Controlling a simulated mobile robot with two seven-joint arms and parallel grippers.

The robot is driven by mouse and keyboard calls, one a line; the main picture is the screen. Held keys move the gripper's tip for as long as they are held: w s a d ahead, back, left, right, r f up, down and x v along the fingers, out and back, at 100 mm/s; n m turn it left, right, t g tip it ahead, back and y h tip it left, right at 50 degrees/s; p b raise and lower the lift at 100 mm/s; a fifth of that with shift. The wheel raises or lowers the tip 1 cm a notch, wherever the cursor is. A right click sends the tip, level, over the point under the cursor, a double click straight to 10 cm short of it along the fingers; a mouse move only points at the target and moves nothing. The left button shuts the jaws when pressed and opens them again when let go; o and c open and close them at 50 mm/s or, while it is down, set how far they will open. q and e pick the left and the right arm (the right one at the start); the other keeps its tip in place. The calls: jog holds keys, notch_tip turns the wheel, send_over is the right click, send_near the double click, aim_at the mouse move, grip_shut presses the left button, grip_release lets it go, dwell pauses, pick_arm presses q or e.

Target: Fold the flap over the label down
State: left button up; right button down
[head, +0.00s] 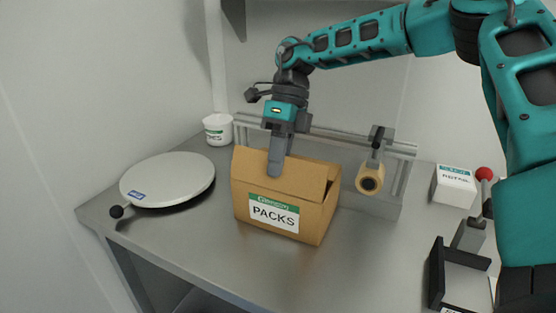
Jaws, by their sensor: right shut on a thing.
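An open brown cardboard box (311,228) stands on the grey table, with a white and green label (273,213) reading PACKS on its front. The flap over the label (249,165) stands raised above the front face. My right gripper (276,170) comes down from above and is shut on this flap near the middle of its upper edge. The fingertips overlap the flap and hide part of it. Another flap (332,184) shows at the box's right side. The inside of the box is mostly hidden. My left gripper is not in view.
A round pale plate (168,179) with a black knob lies left of the box. A white tub (218,129) stands behind left. A metal rail frame with a tape roll (370,179) is behind right. A white carton (454,184) and red-knobbed device (470,235) stand farther right.

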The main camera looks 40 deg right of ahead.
aim_at(274, 187)
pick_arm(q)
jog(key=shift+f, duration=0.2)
pick_arm(e)
jog(key=shift+d+f, duration=0.15)
jog(key=y+b, duration=0.1)
jog(key=d+f+g+y+b, duration=0.1)
jog(key=shift+w+y, duration=0.35)
jog(key=shift+y, duration=0.05)
jog(key=shift+w+d+f+g+y+b, duration=0.1)
jog(key=shift+d+f+g+y+b, duration=0.15)
jog(key=shift+g+y+b, duration=0.5)
jog(key=shift+f+b, duration=0.15)
jog(key=shift+b, duration=0.45)
jog(key=shift+w+d+f+y+b, duration=0.1)
jog(key=shift+d+f+y+b, duration=0.05)
jog(key=shift+y+b, duration=0.55)
jog(key=shift+d+g+b, duration=0.1)
jog(key=shift+g+b, duration=0.15)
jog(key=shift+b, duration=0.35)
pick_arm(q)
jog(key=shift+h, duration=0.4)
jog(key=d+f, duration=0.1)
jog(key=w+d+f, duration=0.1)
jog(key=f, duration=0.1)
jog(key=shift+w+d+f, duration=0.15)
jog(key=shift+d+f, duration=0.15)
pick_arm(e)
jog(key=shift+y, duration=0.35)
